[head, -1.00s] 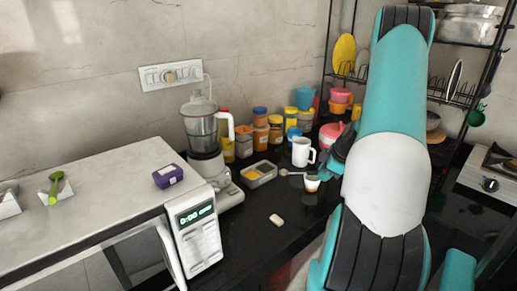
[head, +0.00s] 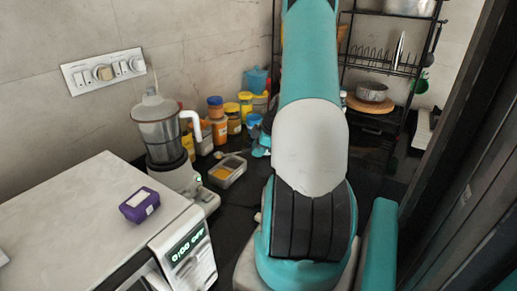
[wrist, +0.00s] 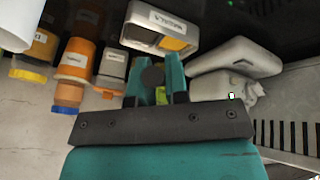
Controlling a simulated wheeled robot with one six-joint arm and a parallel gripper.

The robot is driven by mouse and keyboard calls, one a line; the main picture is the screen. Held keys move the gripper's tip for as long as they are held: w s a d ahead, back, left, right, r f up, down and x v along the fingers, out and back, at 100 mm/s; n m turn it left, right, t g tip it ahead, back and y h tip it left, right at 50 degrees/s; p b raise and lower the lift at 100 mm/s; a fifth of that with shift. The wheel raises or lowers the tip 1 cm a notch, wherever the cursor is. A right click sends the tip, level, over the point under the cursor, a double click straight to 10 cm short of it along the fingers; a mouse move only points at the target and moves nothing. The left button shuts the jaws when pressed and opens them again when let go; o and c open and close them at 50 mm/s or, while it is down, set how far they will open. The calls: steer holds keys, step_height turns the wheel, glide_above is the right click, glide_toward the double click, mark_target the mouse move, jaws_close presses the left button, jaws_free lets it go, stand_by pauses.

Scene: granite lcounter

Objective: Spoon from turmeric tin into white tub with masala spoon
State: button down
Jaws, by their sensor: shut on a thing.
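The turmeric tin (head: 238,173), an open grey rectangular tin with orange-yellow powder, stands on the dark counter beside the mixer. It also shows in the wrist view (wrist: 138,36), labelled, just beyond my fingers. My gripper (head: 260,142) is behind and right of the tin, partly hidden by my arm. A thin light piece, possibly the spoon, shows at the tin's back edge in the head view. I cannot make out the white tub, probably hidden by my arm.
A mixer grinder (head: 160,128) stands left of the tin. Several spice jars (head: 217,120) crowd the wall behind. A purple box (head: 139,204) sits on the white worktop (head: 60,215) at left. A dark rack (head: 385,70) stands at the right.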

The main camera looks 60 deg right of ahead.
steer(key=shift+w+a+r+g+h+p, duration=0.1)
steer(key=shift+w+a+g+h+p, duration=0.1)
steer(key=shift+w+g, duration=0.25)
steer(key=shift+w+a+r+g+h+p, duration=0.1)
steer(key=shift+w+a+g+h, duration=0.15)
steer(key=shift+g, duration=0.2)
steer(key=shift+w+a+f+g+h+p, duration=0.1)
steer(key=shift+w+g+h+p, duration=0.35)
steer(key=shift+g, duration=0.55)
steer(key=shift+s+d+f+b, duration=0.1)
steer(key=shift+f+b, duration=0.45)
steer(key=shift+f, duration=0.05)
steer(key=shift+s+d+f+b, duration=0.1)
steer(key=shift+f+b, duration=1.25)
steer(key=shift+f, duration=0.4)
steer(key=shift+r, duration=0.1)
steer(key=shift+a+r+p, duration=0.1)
steer(key=shift+r+p, duration=1.65)
steer(key=shift+r, duration=0.55)
steer(key=shift+f, duration=0.1)
